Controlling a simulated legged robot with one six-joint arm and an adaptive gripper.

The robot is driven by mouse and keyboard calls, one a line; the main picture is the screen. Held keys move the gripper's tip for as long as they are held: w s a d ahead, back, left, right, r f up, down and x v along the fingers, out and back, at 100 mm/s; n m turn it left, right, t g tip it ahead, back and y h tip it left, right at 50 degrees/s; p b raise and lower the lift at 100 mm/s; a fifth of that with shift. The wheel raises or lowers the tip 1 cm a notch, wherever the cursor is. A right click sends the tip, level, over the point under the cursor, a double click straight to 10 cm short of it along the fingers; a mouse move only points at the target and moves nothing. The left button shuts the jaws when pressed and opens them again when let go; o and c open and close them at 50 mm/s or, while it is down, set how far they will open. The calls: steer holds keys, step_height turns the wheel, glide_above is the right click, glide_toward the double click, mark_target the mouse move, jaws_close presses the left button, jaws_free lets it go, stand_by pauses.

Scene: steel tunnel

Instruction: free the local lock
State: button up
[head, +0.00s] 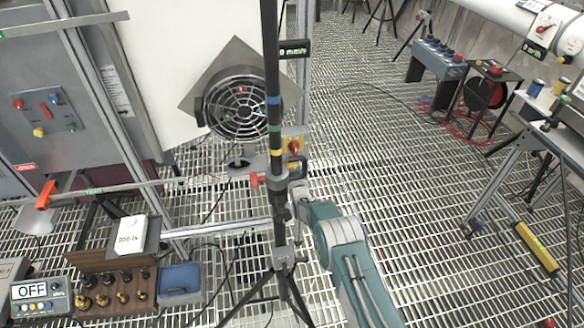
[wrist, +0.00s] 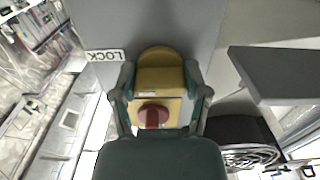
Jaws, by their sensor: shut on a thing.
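The local lock (wrist: 160,80) is a yellow block with a rounded end and a red knob (wrist: 153,115) on its face. In the wrist view it sits against a grey plate beside a white LOCK label (wrist: 104,55), which appears upside down. My gripper (wrist: 161,85) has one finger on each side of the yellow block and is shut on it. In the head view the yellow block with its red knob (head: 293,146) shows just right of the dark pole. My gripper (head: 297,190) is below it, partly hidden by the pole.
A dark tripod pole (head: 272,90) stands close in front of my arm. A round fan (head: 240,108) is to its left, and a long grey bar (head: 130,187) crosses at left. Open grating (head: 400,190) lies right.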

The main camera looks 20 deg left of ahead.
steer(key=n, duration=0.4)
steer(key=shift+r+n, duration=0.15)
steer(key=shift+n, duration=0.15)
steer(key=n, duration=0.4)
steer(key=shift+a, duration=0.1)
steer(key=n, duration=0.5)
steer(key=shift+n, duration=0.4)
steer(key=shift+s+a+n, duration=0.1)
steer(key=shift+n, duration=1.4)
steer(key=shift+f, duration=0.2)
steer(key=o, duration=1.2)
steer(key=shift+c, duration=0.2)
steer(key=shift+a, duration=0.15)
steer(key=shift+d, duration=0.25)
